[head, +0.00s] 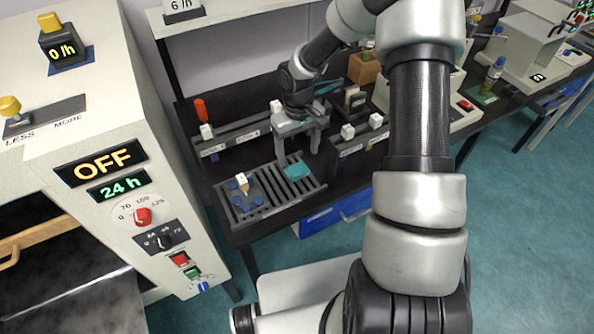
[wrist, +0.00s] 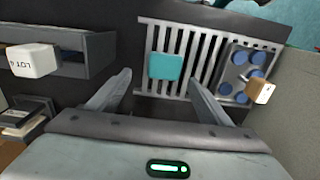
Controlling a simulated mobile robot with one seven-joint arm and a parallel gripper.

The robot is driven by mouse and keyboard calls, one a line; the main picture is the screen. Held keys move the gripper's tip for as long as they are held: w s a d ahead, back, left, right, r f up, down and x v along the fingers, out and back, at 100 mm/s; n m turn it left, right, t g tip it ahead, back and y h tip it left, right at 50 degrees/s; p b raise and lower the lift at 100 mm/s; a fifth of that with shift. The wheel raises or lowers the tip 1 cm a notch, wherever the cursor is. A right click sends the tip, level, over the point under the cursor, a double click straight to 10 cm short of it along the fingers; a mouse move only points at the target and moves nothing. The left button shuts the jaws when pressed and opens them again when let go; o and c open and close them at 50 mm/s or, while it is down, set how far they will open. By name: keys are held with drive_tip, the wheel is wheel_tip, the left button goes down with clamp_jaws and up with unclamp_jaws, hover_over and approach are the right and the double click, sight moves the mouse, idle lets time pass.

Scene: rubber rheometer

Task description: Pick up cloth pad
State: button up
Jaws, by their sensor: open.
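The cloth pad is a small teal square (head: 297,170) lying on the right part of a grey slatted rack on the bench. It also shows in the wrist view (wrist: 166,66), near the rack's left end. My gripper (head: 299,150) is above the back edge of the rack, pointing down, close to the pad. In the wrist view my gripper's two fingers (wrist: 160,88) are spread apart with nothing between them, and the pad shows beyond the gap. The pad is not touched by the fingers as far as I can see.
The slatted rack (head: 272,208) also holds a grey block with blue discs (head: 250,195) and a small tan-and-white piece (wrist: 262,90). A grey holder with a white labelled block (wrist: 36,60) stands beside the rack. A large oven-like cabinet (head: 100,150) stands at left.

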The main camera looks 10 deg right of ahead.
sight(296, 168)
drive_tip(key=f, duration=0.4)
drive_tip(key=shift+s+a+f, duration=0.2)
drive_tip(key=shift+s+a, duration=0.15)
drive_tip(key=shift+f, duration=0.4)
drive_tip(key=c, duration=1.1)
wheel_tip(296, 168, up, 10)
drive_tip(key=shift+r, duration=0.1)
